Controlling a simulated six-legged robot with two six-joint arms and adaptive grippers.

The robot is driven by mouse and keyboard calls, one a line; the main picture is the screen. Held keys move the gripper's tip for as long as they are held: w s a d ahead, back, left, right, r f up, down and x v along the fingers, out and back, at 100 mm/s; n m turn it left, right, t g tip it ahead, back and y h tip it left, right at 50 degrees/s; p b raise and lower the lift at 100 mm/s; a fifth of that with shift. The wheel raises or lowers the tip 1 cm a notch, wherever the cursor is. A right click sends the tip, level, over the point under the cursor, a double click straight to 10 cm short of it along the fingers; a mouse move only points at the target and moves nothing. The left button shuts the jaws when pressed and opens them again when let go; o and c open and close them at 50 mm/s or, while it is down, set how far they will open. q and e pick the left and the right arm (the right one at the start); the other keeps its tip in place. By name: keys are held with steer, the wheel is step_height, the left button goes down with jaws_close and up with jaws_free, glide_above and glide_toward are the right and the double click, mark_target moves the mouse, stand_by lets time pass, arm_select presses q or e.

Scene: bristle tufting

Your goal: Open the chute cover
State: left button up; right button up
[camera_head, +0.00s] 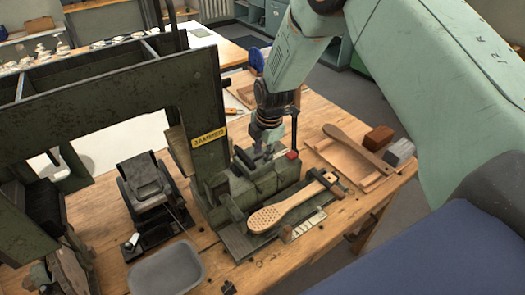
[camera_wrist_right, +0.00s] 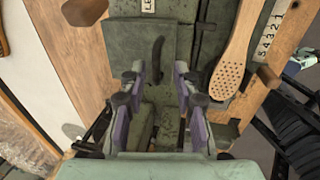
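My right gripper (camera_head: 268,143) hangs from its arm over the green block of the tufting machine (camera_head: 262,182). In the right wrist view its purple-lined fingers (camera_wrist_right: 158,88) are spread apart with nothing held between them. Beyond the fingertips lies a flat dark green plate (camera_wrist_right: 125,48), which looks like the chute cover, with a dark curved handle (camera_wrist_right: 156,58) on it. The handle lies ahead of the gap between the fingers; whether anything touches it I cannot tell. The plate looks closed. My left gripper does not show.
A wooden brush body with holes (camera_head: 275,215) lies in front of the block and also shows in the right wrist view (camera_wrist_right: 233,65). A tall green frame (camera_head: 205,125) stands left of my gripper. A grey tray (camera_head: 166,272) is at the front. Another wooden brush (camera_head: 355,148) lies right.

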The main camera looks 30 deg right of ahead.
steer(key=shift+c, duration=0.8)
steer(key=shift+w+d+f, duration=0.25)
steer(key=shift+w+f, duration=0.2)
steer(key=shift+w, duration=0.1)
jaws_close()
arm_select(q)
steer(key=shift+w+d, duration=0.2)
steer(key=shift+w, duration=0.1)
arm_select(e)
steer(key=shift+s+r, duration=0.15)
steer(key=shift+r, duration=0.15)
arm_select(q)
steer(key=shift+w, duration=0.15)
arm_select(e)
steer(key=shift+w, duration=0.2)
steer(key=shift+s, duration=0.1)
